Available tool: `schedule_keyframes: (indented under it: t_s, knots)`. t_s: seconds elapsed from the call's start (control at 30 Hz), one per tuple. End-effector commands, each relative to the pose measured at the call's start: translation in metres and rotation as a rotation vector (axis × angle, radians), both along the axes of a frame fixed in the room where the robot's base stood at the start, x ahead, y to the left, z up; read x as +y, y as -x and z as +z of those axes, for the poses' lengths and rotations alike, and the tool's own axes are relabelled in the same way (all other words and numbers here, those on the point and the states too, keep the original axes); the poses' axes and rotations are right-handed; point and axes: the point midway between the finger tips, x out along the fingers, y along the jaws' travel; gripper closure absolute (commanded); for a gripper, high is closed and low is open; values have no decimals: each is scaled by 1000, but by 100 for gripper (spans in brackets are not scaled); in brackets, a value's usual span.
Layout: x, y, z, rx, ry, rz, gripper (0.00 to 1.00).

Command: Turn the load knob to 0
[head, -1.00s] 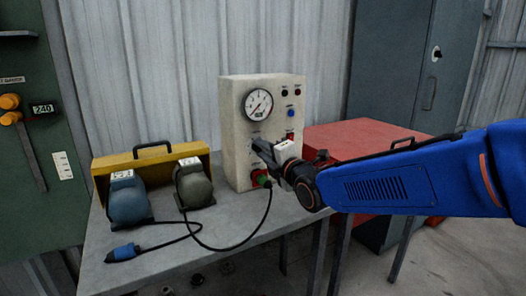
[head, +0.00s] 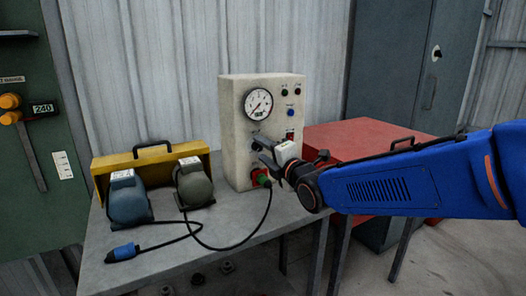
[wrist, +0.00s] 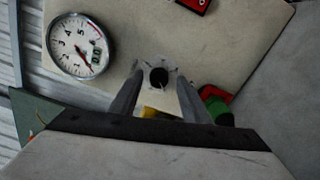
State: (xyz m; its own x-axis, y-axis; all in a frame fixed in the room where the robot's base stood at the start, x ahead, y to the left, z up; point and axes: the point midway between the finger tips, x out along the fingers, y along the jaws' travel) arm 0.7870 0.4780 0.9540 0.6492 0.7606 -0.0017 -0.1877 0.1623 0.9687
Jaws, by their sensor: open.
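The load knob (wrist: 159,77) is a round black knob on the cream control box (head: 234,110), with tick marks around it. In the wrist view it sits between the tips of my gripper's two open fingers. I cannot tell whether the fingers touch it.
A green and red plug socket (head: 262,177) with a cable sits low on the box, close to my gripper. A blue motor (head: 128,198), a grey-green motor (head: 194,185) and a yellow tray (head: 150,160) stand left on the bench. A red case (head: 365,140) is at right.

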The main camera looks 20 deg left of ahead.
Motion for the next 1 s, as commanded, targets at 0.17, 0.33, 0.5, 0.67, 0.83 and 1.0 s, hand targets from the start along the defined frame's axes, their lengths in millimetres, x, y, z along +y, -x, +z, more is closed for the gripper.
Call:
schedule_keyframes:
  t_s: [0.17, 0.33, 0.5, 0.67, 0.83, 1.0]
  knots:
    - [-18, 15, 1, -1, -1, -1, 57]
    - [-41, 34, 2, -2, -1, 0, 57]
    - [-62, 53, 1, -2, -1, 0, 57]
    - [-83, 71, 1, -2, -1, 0, 57]
    - [-103, 88, 1, -1, -1, 0, 57]
    - [-119, 101, 1, -2, 0, -1, 57]
